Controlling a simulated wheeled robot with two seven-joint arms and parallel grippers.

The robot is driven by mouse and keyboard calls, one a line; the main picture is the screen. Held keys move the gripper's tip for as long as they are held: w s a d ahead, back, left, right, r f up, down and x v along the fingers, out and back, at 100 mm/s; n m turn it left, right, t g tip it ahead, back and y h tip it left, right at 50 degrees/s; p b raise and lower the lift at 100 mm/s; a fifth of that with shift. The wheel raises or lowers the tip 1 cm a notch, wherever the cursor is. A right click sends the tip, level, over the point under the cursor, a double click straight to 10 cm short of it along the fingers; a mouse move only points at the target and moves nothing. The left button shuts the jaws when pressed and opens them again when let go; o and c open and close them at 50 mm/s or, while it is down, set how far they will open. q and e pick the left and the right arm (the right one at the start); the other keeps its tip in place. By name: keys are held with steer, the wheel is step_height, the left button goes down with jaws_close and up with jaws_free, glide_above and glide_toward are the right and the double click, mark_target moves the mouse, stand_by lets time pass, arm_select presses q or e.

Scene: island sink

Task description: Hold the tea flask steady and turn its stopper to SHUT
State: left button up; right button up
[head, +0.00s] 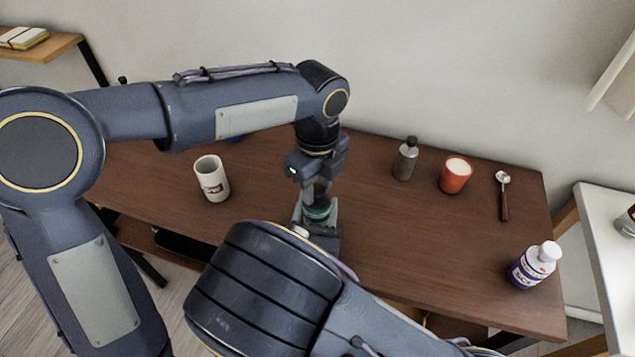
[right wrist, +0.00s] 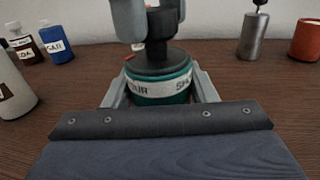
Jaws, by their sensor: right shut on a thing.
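The tea flask (right wrist: 160,90) is green with a pale band reading "…UR" on the left and "SH…" on the right. It stands upright on the table. Its stopper (right wrist: 158,55) is dark, with a narrower knob on top and a small red mark at the left of its rim. My right gripper (right wrist: 160,98) is shut on the flask body, one finger on each side. My left gripper (head: 317,190) comes down from above, its grey fingers on either side of the knob; I cannot tell whether they press on it. In the head view the flask (head: 317,213) is mostly hidden.
Dark and blue bottles (right wrist: 58,45) show behind left.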

arm_select(q)
steer(key=c, duration=0.5)
steer(key=n, duration=0.3)
steer(key=shift+n, duration=0.4)
steer(key=n, duration=0.3)
steer(key=shift+d+n, duration=0.1)
steer(key=shift+n, duration=0.3)
steer(key=n, duration=0.5)
steer(key=shift+w, duration=0.1)
steer(key=n, duration=0.5)
steer(key=shift+w, duration=0.1)
